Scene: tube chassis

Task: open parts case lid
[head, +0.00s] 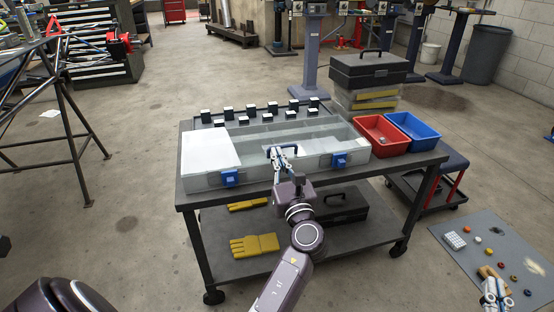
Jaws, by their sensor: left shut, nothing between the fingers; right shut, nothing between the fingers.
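The parts case (310,165) is a long clear box on the top of the grey cart. Its see-through lid (310,132) looks down over it. Two blue latches, a left one (229,178) and a right one (339,160), are on its front side, and a dark blue handle (291,147) shows between them. My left gripper (276,152) is shut and empty, its fingertips at the handle; I cannot tell whether they touch. It hides part of the case front. My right gripper (496,287) is shut and empty at the bottom right, over the floor mat, away from the case.
Several small black blocks (250,110) stand behind the case. Red (381,134) and blue (412,131) bins sit to its right, a black toolbox (369,70) behind them. Yellow gloves (254,246) and a dark case (342,203) lie on the cart's lower shelf (288,262).

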